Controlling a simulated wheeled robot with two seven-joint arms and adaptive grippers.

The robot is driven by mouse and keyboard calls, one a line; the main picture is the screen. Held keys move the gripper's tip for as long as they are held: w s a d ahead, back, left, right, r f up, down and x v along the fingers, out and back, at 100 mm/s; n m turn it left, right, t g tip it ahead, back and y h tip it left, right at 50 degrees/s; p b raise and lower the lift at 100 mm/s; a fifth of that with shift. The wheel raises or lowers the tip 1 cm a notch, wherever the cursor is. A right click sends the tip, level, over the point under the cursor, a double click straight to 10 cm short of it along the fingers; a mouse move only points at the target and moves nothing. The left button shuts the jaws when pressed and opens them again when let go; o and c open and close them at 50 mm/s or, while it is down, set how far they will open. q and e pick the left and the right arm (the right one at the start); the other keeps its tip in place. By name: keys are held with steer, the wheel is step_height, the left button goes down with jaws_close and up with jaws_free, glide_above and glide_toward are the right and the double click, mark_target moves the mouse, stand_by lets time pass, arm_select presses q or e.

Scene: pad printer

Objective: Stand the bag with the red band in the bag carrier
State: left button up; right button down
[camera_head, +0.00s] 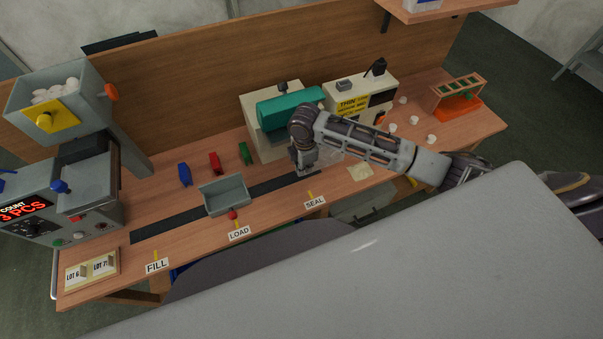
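My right gripper (304,167) points down at the bench in front of the teal-topped machine, near the end of the dark track. Its fingers are small and dark, so I cannot tell whether they are open or shut. A pale flat piece, perhaps a bag (360,172), lies to the right of it, with no red band that I can make out. A small red piece (215,163) stands on the bench between a blue and a green one. An orange rack with a slotted upper frame (459,104), possibly the bag carrier, stands at the far right. My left gripper is not in view.
The teal-topped machine (285,112) and a cream box with a yellow label (352,104) stand behind the gripper. A grey tray (226,195) sits on the dark track (165,228). Several white pieces lie loose before the orange rack. A counting machine (60,205) stands left.

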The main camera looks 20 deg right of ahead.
steer(key=shift+w+f, duration=0.4)
steer(key=shift+f, duration=0.4)
steer(key=shift+w+f, duration=0.35)
steer(key=shift+f, duration=0.45)
steer(key=shift+f, duration=1.35)
steer(key=shift+w+f+p, duration=0.2)
steer(key=shift+f+p, duration=0.1)
steer(key=shift+f, duration=0.4)
steer(key=c, duration=1.6)
jaws_free()
steer(key=shift+c, duration=0.2)
